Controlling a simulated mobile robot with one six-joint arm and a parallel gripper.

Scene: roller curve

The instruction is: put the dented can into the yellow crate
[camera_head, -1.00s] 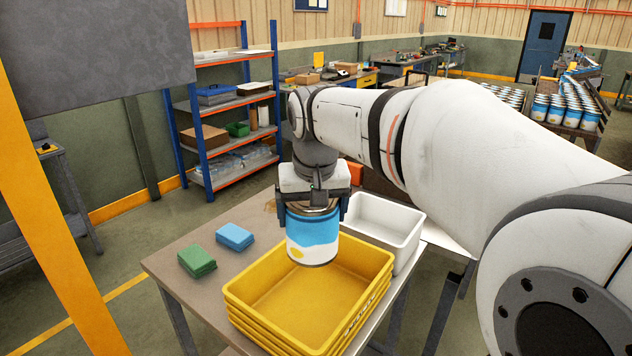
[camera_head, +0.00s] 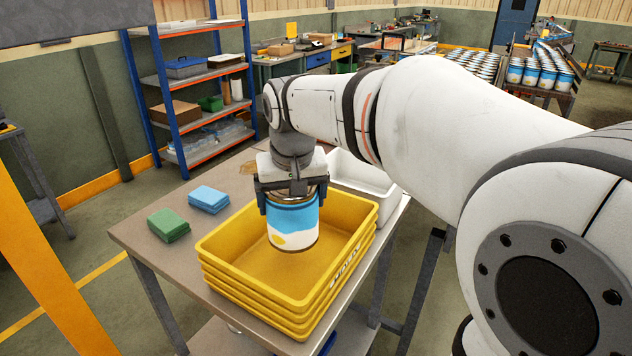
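A can (camera_head: 293,222) with a blue and white label and a yellow patch hangs upright from my gripper (camera_head: 291,192). My gripper points down and is shut on the can near its top. The yellow crate (camera_head: 222,262), the top one of a stack, stands on the table. The can is over the far part of the crate's opening, and its lower part appears at or below the far rim. I cannot tell whether it touches the crate floor. No dent shows on the side I see.
A white bin (camera_head: 362,177) stands behind the crates. Green pads (camera_head: 168,225) and blue pads (camera_head: 209,199) lie on the table (camera_head: 137,231) to the left. Many similar cans (camera_head: 535,72) stand on a conveyor at the back right. An orange post (camera_head: 50,265) is at the left.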

